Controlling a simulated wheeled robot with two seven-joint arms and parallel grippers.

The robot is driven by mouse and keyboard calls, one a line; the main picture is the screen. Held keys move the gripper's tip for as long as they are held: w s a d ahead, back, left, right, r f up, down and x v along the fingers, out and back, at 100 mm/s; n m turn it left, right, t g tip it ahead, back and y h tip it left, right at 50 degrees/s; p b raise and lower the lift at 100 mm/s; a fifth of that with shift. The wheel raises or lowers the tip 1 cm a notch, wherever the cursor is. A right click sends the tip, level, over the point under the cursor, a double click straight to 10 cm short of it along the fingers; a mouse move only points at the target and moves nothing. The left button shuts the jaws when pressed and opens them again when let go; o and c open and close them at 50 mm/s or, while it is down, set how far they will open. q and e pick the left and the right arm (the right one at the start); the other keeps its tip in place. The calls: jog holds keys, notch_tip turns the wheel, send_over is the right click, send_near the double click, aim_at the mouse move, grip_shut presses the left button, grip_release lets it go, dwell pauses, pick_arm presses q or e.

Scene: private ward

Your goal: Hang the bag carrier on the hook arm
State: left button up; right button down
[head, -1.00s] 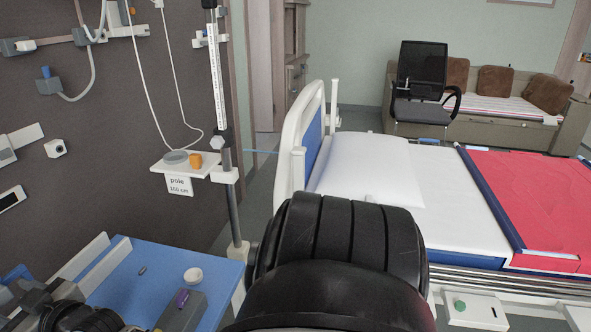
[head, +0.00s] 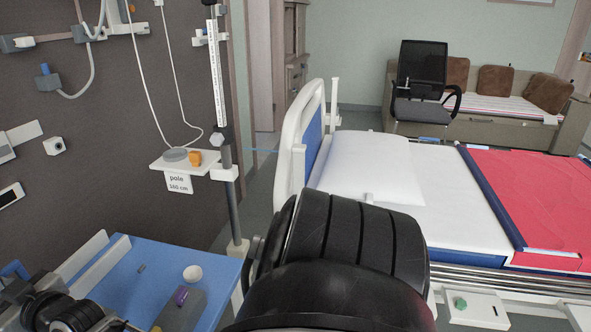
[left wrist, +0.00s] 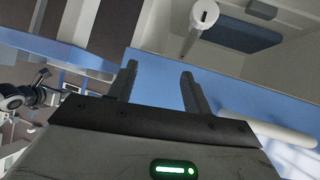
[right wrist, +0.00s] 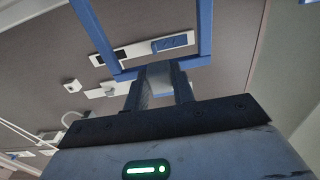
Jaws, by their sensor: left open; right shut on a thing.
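The bag carrier, a blue frame with two long bars and a crossbar (right wrist: 206,28), shows in the right wrist view. My right gripper (right wrist: 160,78) is shut on its crossbar, and the bars extend away from the fingers. In the head view my large black right arm fills the lower middle and hides that gripper and the carrier. My left gripper (left wrist: 158,72) is open and empty in the left wrist view. An upright pole (head: 222,110) with a scale stands left of the bed. A small white bracket (head: 200,39) sits on it. I cannot make out the hook arm for certain.
A small shelf (head: 178,164) with a grey ring and an orange item juts from the pole. A blue-topped table (head: 150,265) with small items stands at lower left. The bed (head: 440,200) is on the right. Tubes hang by the dark wall.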

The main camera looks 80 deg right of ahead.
notch_tip(320, 180, up, 6)
jog(key=p, duration=0.6)
dwell(0.4)
